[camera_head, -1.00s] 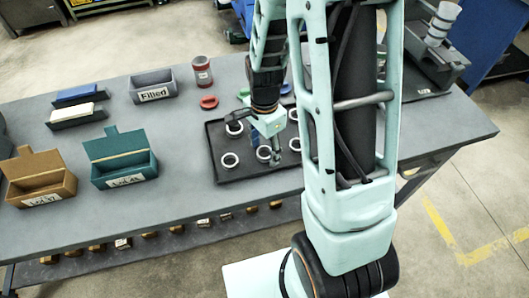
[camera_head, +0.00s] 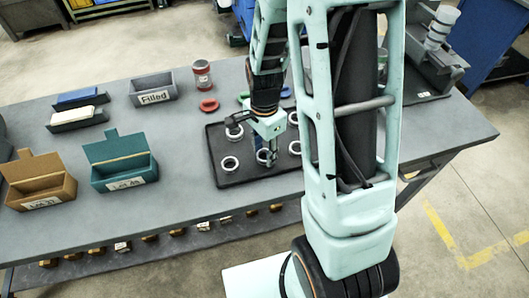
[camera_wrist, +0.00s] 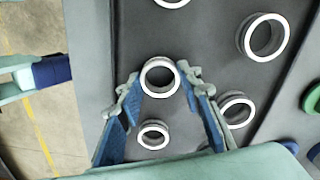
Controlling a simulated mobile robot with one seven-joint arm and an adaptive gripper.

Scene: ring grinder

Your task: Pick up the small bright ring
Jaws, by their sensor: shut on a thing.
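Several bright metal rings stand on a black tray (camera_head: 225,180) in the head view. My gripper (camera_head: 267,160) is low over the middle of the tray. In the wrist view my gripper's blue fingers (camera_wrist: 160,78) are shut on a bright ring (camera_wrist: 160,64), with one fingertip at each side of it. I cannot tell whether this ring is clear of the tray. A ring that looks smaller (camera_wrist: 153,146) lies below it in that picture, between the finger lengths. In the head view my fingers partly hide the held ring.
Other rings stand close by: one at left (camera_head: 231,163), one at right (camera_wrist: 235,125), and one larger-looking (camera_wrist: 265,56).

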